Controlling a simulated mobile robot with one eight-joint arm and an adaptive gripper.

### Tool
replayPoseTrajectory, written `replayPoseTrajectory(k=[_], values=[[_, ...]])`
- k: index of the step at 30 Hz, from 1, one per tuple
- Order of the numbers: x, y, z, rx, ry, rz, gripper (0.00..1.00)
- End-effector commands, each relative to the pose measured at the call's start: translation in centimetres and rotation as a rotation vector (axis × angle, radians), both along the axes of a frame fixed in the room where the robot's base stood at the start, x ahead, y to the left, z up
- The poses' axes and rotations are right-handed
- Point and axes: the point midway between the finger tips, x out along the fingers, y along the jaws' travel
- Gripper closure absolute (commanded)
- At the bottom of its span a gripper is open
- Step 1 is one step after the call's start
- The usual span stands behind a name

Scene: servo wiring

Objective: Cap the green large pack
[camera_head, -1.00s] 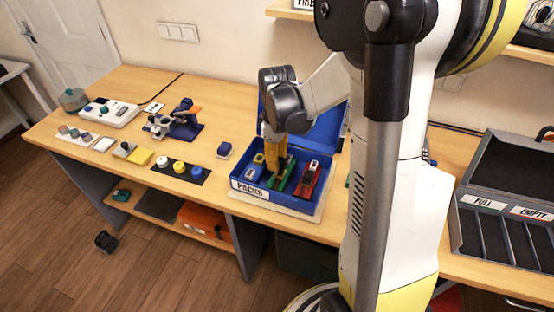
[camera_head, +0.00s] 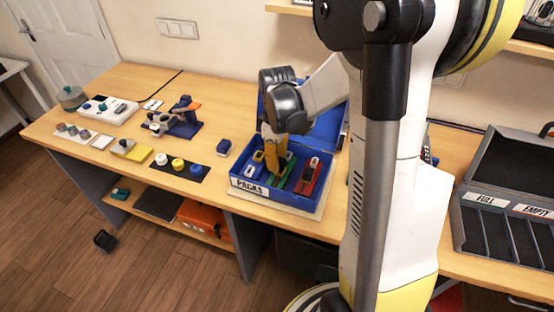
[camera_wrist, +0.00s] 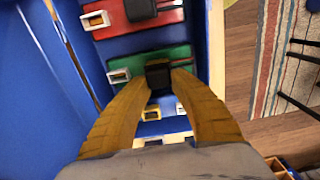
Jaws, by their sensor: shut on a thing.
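The green large pack (camera_wrist: 184,53) lies in the blue packs box, between a red pack (camera_wrist: 140,27) and a blue pack (camera_wrist: 165,127). It also shows in the head view (camera_head: 288,182), partly hidden by my gripper. My gripper (camera_wrist: 158,75) has its yellow fingers shut on a small black cap (camera_wrist: 158,77) at the near side of the green pack. I cannot tell whether the cap is seated or just above it. The red pack carries a similar black piece. My gripper also shows in the head view (camera_head: 274,165), pointing down into the box.
The blue box (camera_head: 290,204) labelled PACKS has an open lid (camera_head: 325,126) behind it. A dark mat (camera_head: 182,174) with white, yellow and blue round pieces lies to the left. A grey case (camera_head: 500,230) labelled FULL and EMPTY stands at the right.

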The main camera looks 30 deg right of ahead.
Motion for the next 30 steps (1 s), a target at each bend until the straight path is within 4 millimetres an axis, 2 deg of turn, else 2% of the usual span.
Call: replayPoseTrajectory(k=[14,15,16,17,26,30], values=[[0.0,0.0,-1.3,0.000,0.000,0.000,0.94],[0.0,0.0,-1.2,0.000,0.000,0.000,0.64],[0.0,0.0,-1.2,0.000,0.000,0.000,0.55],[0.0,0.0,-1.2,0.000,0.000,0.000,0.50],[0.0,0.0,-1.1,0.000,0.000,0.000,0.50],[0.0,0.0,0.2,0.000,0.000,0.000,0.50]])
